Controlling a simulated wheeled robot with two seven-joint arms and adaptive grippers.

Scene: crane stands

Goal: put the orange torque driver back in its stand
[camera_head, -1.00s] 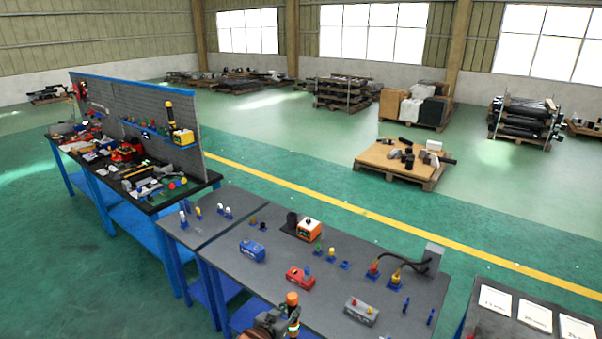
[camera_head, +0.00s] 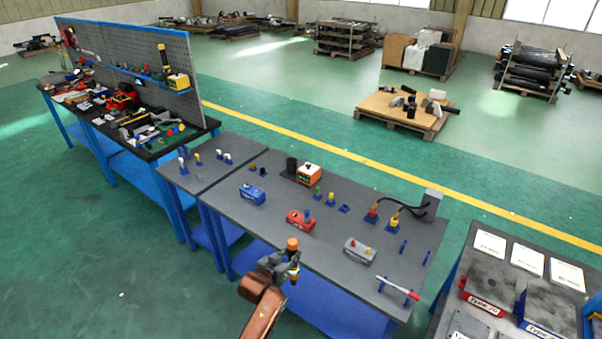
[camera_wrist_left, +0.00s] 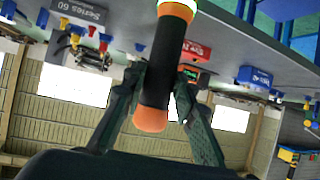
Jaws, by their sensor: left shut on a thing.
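My left gripper (camera_head: 287,262) is shut on the orange torque driver (camera_head: 292,244), a dark-bodied tool with a rounded orange top. The driver is about upright, in front of the near edge of the grey table. In the left wrist view the fingers (camera_wrist_left: 157,92) press on both sides of its dark body (camera_wrist_left: 164,62), with an orange end and a green band at the other end. A black cylindrical holder (camera_head: 291,166) stands beside an orange and white box (camera_head: 308,174) at the table's back; I cannot tell whether it is the driver's stand. My right gripper is not in view.
The grey table (camera_head: 230,230) carries a blue box (camera_head: 251,193), a red box (camera_head: 300,220), a grey box (camera_head: 359,251) and several small blue stands. A red and white tool (camera_head: 397,289) lies at the front right. A pegboard bench (camera_head: 140,70) is at left.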

